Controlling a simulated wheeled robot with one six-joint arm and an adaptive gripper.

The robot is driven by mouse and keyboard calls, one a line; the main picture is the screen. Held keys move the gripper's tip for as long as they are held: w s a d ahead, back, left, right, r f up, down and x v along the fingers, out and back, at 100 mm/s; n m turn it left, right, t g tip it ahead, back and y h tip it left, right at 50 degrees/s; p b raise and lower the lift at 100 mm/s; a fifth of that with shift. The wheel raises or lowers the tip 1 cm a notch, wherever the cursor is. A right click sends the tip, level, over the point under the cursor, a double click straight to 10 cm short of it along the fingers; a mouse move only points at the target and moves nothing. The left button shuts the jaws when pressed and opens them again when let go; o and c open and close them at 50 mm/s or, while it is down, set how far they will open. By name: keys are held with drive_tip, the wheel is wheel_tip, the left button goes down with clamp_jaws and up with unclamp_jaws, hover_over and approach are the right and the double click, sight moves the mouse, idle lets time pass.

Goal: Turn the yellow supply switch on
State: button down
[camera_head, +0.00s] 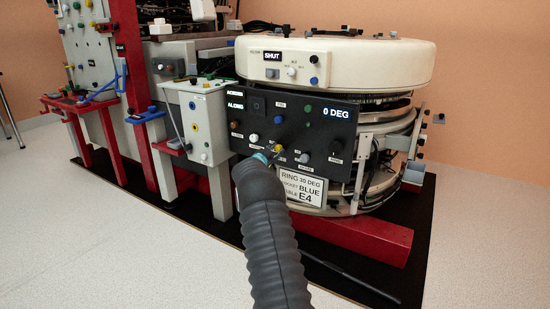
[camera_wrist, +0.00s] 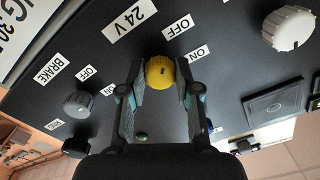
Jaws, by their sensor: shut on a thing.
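The yellow supply switch (camera_wrist: 160,73) is a round knob on a dark panel, beside labels reading 24 V, OFF and ON. My gripper (camera_wrist: 160,84) has one finger on each side of the knob and is shut on it. A small dark mark shows on the knob's face, but I cannot tell clearly which label it points to. In the head view the yellow knob (camera_head: 275,145) sits low on the black panel (camera_head: 340,130), partly behind my gripper (camera_head: 268,152).
A grey BRAKE knob (camera_wrist: 77,103) and a white knob (camera_wrist: 287,28) are close on either side in the wrist view. A sign (camera_head: 303,187) hangs below the panel. A grey box (camera_head: 200,118) stands left of it. The floor in front is clear.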

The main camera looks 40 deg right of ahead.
drive_tip(key=m+b, duration=0.1)
drive_tip(key=m, duration=0.1)
drive_tip(key=m+b, duration=0.1)
drive_tip(key=m, duration=0.1)
drive_tip(key=shift+s+d+m+b, duration=0.15)
drive_tip(key=shift+d+m+b, duration=0.05)
drive_tip(key=shift+m+b, duration=0.2)
drive_tip(key=shift+r+m+b, duration=0.15)
drive_tip(key=shift+m+b, duration=0.25)
drive_tip(key=shift+m, duration=1.6)
drive_tip(key=shift+d, duration=0.1)
drive_tip(key=c, duration=1.1)
unclamp_jaws()
drive_tip(key=shift+s, duration=0.1)
drive_tip(key=shift+o, duration=1.4)
drive_tip(key=shift+s+d, duration=0.1)
drive_tip(key=shift+d, duration=0.1)
drive_tip(key=shift+w+a, duration=0.25)
drive_tip(key=shift+a, duration=0.15)
drive_tip(key=v, duration=1.2)
